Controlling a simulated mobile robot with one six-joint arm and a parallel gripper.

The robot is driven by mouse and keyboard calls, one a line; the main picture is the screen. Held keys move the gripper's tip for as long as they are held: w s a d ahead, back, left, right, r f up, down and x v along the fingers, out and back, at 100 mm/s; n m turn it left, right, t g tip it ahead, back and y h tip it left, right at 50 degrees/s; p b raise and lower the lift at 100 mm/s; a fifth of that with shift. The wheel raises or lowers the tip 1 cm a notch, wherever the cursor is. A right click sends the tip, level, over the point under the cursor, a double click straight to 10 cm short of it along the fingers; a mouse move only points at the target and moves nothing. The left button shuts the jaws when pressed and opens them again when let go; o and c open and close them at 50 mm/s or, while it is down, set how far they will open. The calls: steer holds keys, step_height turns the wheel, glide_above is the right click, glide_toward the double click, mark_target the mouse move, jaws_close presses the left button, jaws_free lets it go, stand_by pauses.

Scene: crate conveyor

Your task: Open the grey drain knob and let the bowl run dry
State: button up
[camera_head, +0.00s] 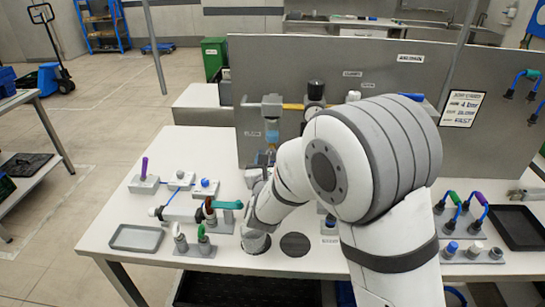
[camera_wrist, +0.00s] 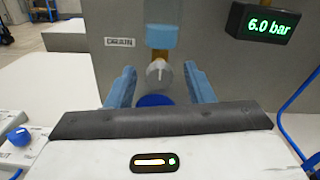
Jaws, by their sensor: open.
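The grey drain knob (camera_wrist: 158,74) hangs under a brass stem below the blue bowl (camera_wrist: 162,37) in the wrist view. A DRAIN label (camera_wrist: 119,42) is on the panel to its left. My gripper (camera_wrist: 160,82) is open, with one blue finger on each side of the knob and visible gaps between. Nothing is held. In the head view the bowl (camera_head: 271,134) hangs below a grey housing on the panel. My gripper is below it there, largely hidden by my arm, and the knob cannot be made out. Any liquid level is unclear.
A display (camera_wrist: 267,22) reads 6.0 bar at the right. A blue round thing (camera_wrist: 154,100) lies below the knob, partly hidden by my gripper. Valve blocks and a grey tray (camera_head: 137,238) stand on the white bench to the left. The grey panel (camera_head: 250,160) stands close behind.

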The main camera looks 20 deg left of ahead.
steer(key=shift+c, duration=0.2)
steer(key=c, duration=0.9)
steer(key=shift+d, duration=0.1)
steer(key=shift+c, duration=0.3)
steer(key=shift+f+b, duration=0.1)
steer(key=shift+b, duration=0.2)
